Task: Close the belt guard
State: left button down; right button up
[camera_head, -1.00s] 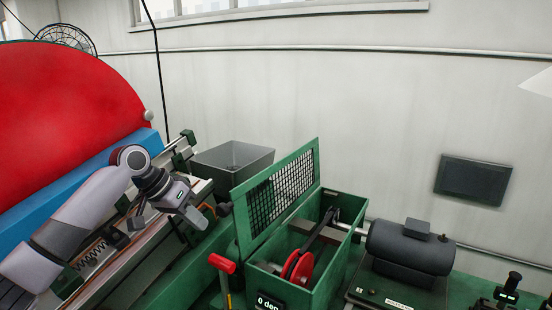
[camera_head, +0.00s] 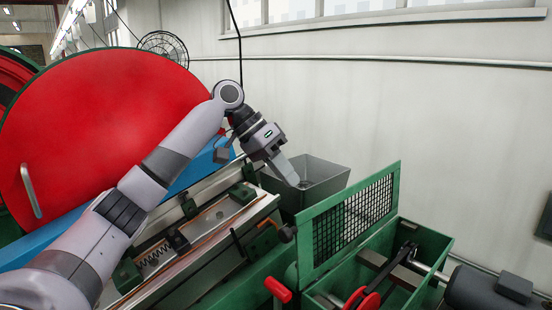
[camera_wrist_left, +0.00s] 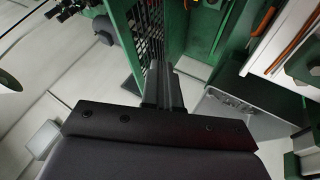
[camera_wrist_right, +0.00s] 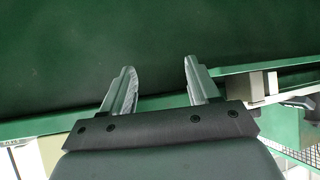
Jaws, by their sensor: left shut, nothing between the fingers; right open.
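The belt guard (camera_head: 348,222) is a green frame with black mesh. It stands upright along the left side of an open-topped green box (camera_head: 432,242), with a red pulley (camera_head: 366,299) and dark belt inside. My left gripper (camera_head: 291,178) is shut and empty, above and left of the guard's near end, overlapping the grey bin in the head view. In the left wrist view my left fingertips (camera_wrist_left: 164,72) point toward the guard's mesh (camera_wrist_left: 150,28); I cannot tell whether they touch. My right gripper (camera_wrist_right: 158,78) shows only in its wrist view, open and empty before a green surface.
A grey bin (camera_head: 322,183) stands behind the guard. A large red disc (camera_head: 100,140) and a rail with a spring (camera_head: 153,257) lie left. A dark motor (camera_head: 490,290) is right of the box.

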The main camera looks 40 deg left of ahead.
aim_at(328, 210)
pick_arm(q)
jog(key=shift+w+d+f+p, duration=0.15)
jog(key=shift+d+f, duration=0.15)
jog(key=shift+d, duration=0.6)
jog(key=shift+w+d+f+p, duration=0.15)
jog(key=shift+d+f, duration=0.2)
jog(key=shift+d, duration=0.6)
jog(key=shift+w+d+f+p, duration=0.15)
jog(key=shift+d+f, duration=0.15)
jog(key=shift+d, duration=0.6)
